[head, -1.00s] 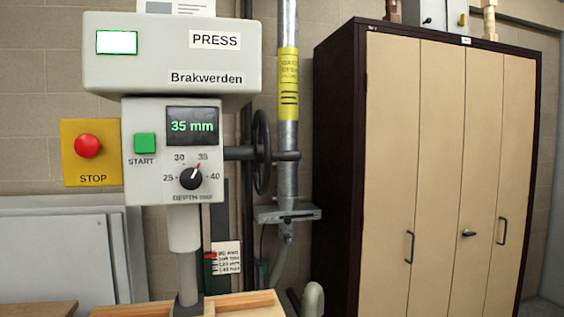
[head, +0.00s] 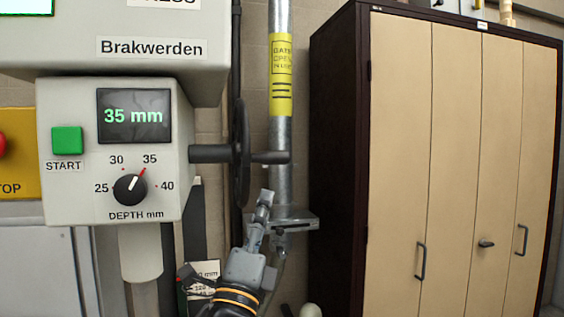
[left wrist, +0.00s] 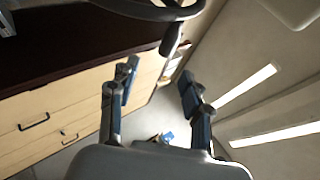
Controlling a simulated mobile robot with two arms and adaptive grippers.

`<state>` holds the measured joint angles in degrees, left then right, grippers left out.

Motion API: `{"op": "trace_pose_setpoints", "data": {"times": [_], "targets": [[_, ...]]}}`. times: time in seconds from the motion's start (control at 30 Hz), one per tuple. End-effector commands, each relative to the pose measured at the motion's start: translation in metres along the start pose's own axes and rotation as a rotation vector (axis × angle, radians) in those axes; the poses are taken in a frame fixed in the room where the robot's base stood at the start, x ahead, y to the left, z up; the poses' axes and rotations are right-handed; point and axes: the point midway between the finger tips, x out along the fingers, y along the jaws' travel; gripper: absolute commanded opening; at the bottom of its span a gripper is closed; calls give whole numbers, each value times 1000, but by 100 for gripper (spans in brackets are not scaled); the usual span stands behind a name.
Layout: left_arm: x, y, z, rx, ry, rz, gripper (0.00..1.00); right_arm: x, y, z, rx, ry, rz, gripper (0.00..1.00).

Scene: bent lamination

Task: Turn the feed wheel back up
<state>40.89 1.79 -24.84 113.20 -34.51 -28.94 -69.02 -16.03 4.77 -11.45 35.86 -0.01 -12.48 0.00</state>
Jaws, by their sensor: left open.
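The black feed wheel (head: 240,155) is seen nearly edge-on in the head view, on a shaft at the right side of the press's control box (head: 115,150). A dark handle (head: 270,157) sticks out from it to the right. My left gripper (head: 265,203) is below the handle, pointing up, open and apart from it. In the left wrist view, part of the wheel rim (left wrist: 140,10) and the handle (left wrist: 171,40) show above and beyond the open, empty fingers (left wrist: 158,76). My right gripper is not in view.
The display (head: 133,116) reads 35 mm and the depth knob (head: 130,189) points near 35. A grey pipe (head: 281,185) with a yellow label and a bracket (head: 290,220) stands right behind the handle. A tall cabinet (head: 455,160) fills the right side.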

Motion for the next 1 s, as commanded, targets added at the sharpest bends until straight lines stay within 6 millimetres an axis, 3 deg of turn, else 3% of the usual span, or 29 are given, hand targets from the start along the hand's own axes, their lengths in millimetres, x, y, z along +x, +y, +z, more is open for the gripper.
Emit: {"op": "trace_pose_setpoints", "data": {"times": [0.13, 0.4, 0.53, 0.7, 1.0], "targets": [[20, -4, 1, -1, -1, -3, 49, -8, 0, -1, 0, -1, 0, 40], [78, -3, 1, -4, -1, 2, 49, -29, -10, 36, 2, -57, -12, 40], [103, -3, 1, -4, -1, 1, 49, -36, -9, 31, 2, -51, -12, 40], [125, -1, 1, -4, -2, 2, 49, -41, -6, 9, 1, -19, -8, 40], [135, 1, 0, -4, 0, 2, 49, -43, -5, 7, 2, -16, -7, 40]]}}
